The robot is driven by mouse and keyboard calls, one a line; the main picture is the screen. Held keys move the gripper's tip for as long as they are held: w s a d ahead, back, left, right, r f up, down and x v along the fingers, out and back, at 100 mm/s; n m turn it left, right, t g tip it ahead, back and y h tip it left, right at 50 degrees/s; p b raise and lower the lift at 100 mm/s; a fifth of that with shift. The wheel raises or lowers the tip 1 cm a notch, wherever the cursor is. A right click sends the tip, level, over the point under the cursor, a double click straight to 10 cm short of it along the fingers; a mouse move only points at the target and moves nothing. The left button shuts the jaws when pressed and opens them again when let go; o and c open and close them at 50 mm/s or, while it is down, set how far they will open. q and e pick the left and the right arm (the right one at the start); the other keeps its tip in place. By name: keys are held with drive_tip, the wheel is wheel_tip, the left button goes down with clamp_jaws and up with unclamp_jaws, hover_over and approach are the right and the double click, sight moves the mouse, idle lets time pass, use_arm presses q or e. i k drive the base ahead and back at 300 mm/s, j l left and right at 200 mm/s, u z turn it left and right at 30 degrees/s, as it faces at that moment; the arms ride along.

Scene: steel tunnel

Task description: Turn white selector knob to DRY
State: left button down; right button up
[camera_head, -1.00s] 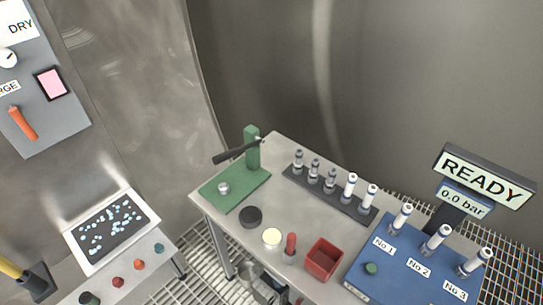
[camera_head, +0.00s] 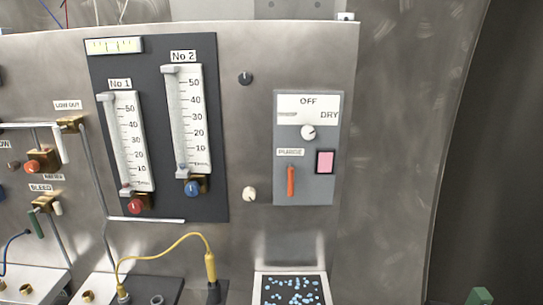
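The white selector knob (camera_head: 308,132) is on the grey control panel (camera_head: 308,188) right of the middle of the head view. The knob's small dark pointer mark is too small to read with certainty. Neither of my grippers is in view, and nothing touches the knob.
Below the knob are a PURGE label, an orange lever (camera_head: 291,181) and a pink square (camera_head: 325,161). Left are two flow gauges (camera_head: 127,143) with red and blue knobs. A yellow cable hangs below.

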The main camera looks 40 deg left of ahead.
sight(308, 132)
drive_tip(key=u, duration=0.95)
